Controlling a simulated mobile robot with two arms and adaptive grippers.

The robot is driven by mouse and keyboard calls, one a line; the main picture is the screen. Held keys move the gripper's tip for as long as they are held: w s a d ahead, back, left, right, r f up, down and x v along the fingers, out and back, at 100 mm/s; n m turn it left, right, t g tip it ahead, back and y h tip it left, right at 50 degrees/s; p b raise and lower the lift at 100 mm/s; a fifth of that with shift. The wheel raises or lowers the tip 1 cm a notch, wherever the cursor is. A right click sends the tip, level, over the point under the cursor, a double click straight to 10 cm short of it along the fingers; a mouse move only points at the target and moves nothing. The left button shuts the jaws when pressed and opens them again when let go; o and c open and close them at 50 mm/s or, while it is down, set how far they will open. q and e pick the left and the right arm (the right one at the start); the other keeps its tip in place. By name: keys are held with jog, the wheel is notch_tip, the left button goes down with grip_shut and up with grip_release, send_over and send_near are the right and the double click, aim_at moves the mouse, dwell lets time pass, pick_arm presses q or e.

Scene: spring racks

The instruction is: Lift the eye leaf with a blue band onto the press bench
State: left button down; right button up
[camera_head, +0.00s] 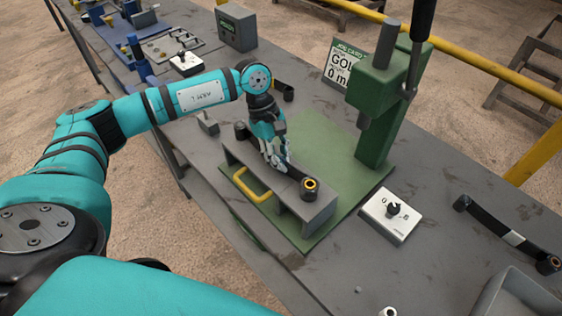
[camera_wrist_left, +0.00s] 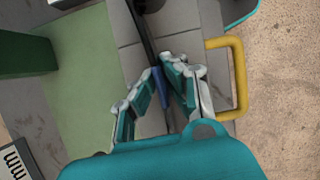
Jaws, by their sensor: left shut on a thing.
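The eye leaf (camera_head: 299,174) is a dark bar with a rolled eye at each end; the near eye shows a yellow ring. Its blue band (camera_wrist_left: 161,88) shows between the fingers in the left wrist view. My left gripper (camera_head: 278,162) is shut on the leaf near its middle; it also shows in the left wrist view (camera_wrist_left: 168,82). The leaf lies along the top of a grey bench-like block (camera_head: 318,208) on a green plate (camera_head: 345,197). I cannot tell whether it rests fully on the block. My right gripper is not in view.
A green press (camera_head: 378,120) with a dark lever stands behind the block. A yellow handle (camera_head: 250,188) sticks out in front. A white dial box (camera_head: 390,214), another leaf with a white band (camera_head: 510,236) and a grey bin (camera_head: 515,296) are at right. A job card (camera_head: 343,66) stands behind.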

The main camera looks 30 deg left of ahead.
pick_arm(q)
jog(key=shift+w+r, duration=0.15)
jog(key=shift+r, duration=0.1)
jog(key=shift+r+b, duration=0.95)
jog(key=shift+r, duration=0.65)
jog(key=s+d+r+b, duration=0.2)
jog(key=s, duration=0.6)
jog(key=s+d+r+b, duration=0.1)
jog(key=s+r+b, duration=0.1)
jog(key=s, duration=0.5)
jog(key=shift+s+d+b, duration=0.3)
jog(key=shift+s+d, duration=0.05)
jog(key=shift+d, duration=0.05)
